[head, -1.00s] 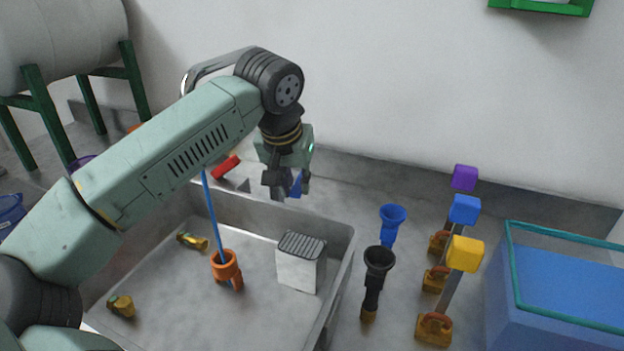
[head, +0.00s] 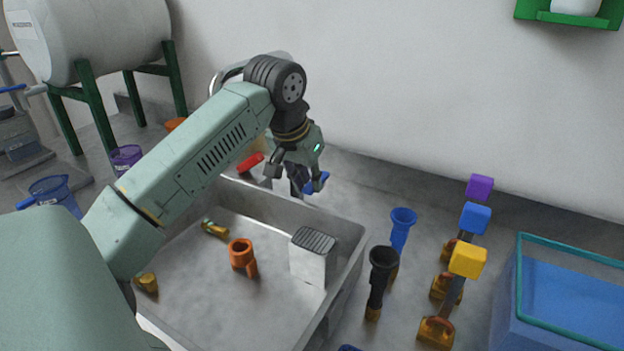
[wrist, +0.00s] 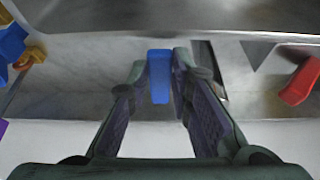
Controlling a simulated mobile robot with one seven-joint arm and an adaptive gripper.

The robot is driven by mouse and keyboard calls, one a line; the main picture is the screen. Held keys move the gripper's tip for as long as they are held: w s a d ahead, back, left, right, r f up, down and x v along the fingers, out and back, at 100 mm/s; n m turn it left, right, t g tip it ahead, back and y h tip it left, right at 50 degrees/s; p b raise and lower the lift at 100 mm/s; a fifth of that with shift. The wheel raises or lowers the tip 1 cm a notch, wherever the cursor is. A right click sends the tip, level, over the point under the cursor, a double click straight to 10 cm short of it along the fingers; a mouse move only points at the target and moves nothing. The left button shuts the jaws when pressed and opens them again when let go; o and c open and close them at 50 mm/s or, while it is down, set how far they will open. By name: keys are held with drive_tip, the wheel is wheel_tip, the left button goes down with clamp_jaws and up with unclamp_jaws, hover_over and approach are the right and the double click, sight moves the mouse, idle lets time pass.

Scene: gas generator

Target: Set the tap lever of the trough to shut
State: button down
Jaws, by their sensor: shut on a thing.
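The trough (head: 198,300) is a grey metal basin at the lower middle of the head view. A blue lever (head: 317,184) is at its back edge, pointing right from my gripper (head: 297,182). In the wrist view the blue lever (wrist: 160,76) lies between the fingertips of my gripper, which is shut on it. The fingers hide part of the lever in the head view. A red lever (head: 249,162) lies farther left behind the trough, and also shows at the right of the wrist view (wrist: 299,82). My arm hides the tap spout.
A wall closes the back.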

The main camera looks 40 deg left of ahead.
drive_tip(key=c, duration=1.4)
unclamp_jaws()
drive_tip(key=shift+c, duration=0.2)
drive_tip(key=v, duration=1.2)
drive_tip(key=shift+s, duration=0.1)
